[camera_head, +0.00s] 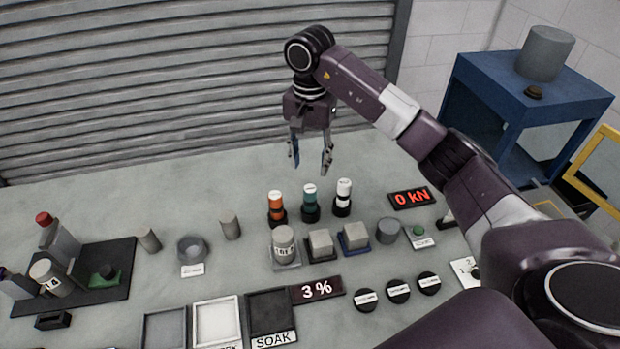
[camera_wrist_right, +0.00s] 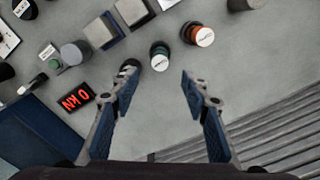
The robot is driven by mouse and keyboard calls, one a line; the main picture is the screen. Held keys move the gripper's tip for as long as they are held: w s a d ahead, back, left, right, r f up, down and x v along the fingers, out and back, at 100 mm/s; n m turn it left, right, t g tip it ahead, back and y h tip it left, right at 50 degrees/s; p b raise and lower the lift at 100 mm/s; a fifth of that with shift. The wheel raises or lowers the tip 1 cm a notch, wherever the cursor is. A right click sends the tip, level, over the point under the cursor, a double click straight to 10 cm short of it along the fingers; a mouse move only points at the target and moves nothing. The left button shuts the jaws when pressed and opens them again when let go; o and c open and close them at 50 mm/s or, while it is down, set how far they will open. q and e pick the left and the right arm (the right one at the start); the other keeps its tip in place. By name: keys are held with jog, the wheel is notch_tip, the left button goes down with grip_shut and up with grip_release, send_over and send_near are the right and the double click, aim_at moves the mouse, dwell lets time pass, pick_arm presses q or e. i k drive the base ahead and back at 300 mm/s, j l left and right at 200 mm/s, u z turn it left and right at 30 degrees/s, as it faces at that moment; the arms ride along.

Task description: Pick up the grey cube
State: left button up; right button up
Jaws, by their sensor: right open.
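Two grey cubes stand in the middle of the table: one on a black base (camera_head: 320,241) and one on a blue base (camera_head: 354,235). I cannot tell which one the task means. Both also show at the top of the right wrist view, the blue-based cube (camera_wrist_right: 102,29) left of the black-based one (camera_wrist_right: 131,12). My right gripper (camera_head: 309,166) is open and empty, pointing down, above the table behind the bottles and apart from both cubes. Its two fingers show spread in the right wrist view (camera_wrist_right: 157,82). My left gripper is not in view.
An orange bottle (camera_head: 276,203), a teal bottle (camera_head: 310,200) and a white-topped bottle (camera_head: 344,193) stand between gripper and cubes. A grey jar (camera_head: 284,240) and a grey cylinder (camera_head: 388,231) flank the cubes. A "0 kN" display (camera_head: 411,198) lies right. The table's back left is clear.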

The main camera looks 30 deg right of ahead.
aim_at(320, 245)
jog(key=k+j, duration=0.2)
jog(key=k, duration=0.3)
jog(key=k+j, duration=0.2)
jog(key=k, duration=0.25)
jog(key=k+j, duration=0.15)
jog(key=k, duration=0.35)
